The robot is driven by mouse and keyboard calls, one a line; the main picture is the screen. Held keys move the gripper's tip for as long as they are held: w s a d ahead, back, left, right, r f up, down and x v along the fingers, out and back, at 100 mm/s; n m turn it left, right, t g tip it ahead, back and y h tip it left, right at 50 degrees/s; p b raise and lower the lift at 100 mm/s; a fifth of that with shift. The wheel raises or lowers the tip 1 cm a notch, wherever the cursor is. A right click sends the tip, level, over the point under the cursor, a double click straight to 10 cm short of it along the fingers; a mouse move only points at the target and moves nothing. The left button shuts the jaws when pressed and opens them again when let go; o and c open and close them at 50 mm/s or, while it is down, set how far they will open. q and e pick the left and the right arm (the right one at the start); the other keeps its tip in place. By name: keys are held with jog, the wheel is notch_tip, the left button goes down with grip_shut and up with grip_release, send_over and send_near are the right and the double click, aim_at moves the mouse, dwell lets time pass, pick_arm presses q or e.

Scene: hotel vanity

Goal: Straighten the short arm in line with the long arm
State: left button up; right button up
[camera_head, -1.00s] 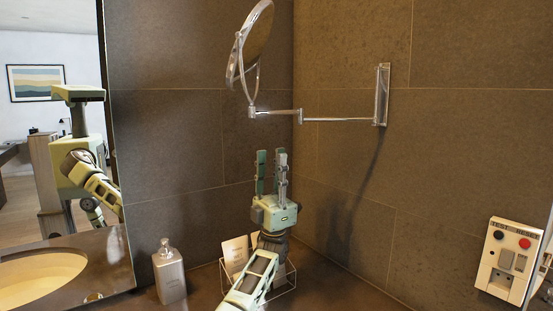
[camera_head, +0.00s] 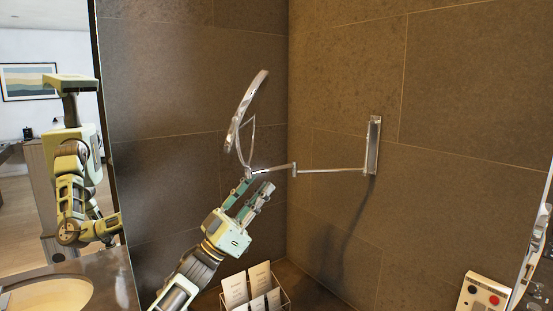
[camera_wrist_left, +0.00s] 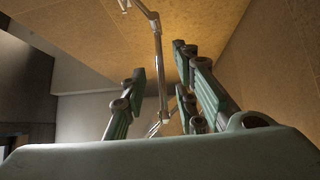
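A round chrome mirror (camera_head: 246,108) stands on a yoke at the outer end of the short arm (camera_head: 272,170). The short arm meets the long arm (camera_head: 332,170) at a small upright joint (camera_head: 294,169). The long arm runs to a wall plate (camera_head: 374,145). My left gripper (camera_head: 256,184) is open, its fingertips close below the short arm's outer end. In the left wrist view, a chrome bar (camera_wrist_left: 162,70) shows between the open fingers (camera_wrist_left: 160,66); I cannot tell whether they touch it. My right gripper is not in view.
A wire holder with cards (camera_head: 255,290) stands on the counter below my left arm. A panel with buttons (camera_head: 484,294) is at the lower right. Tiled walls stand close behind the mirror arm.

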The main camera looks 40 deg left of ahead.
aim_at(277, 169)
pick_arm(q)
jog(key=p+x, duration=0.3)
jog(key=x, duration=0.4)
jog(key=shift+f, duration=0.1)
jog(key=shift+c, duration=0.6)
grip_shut()
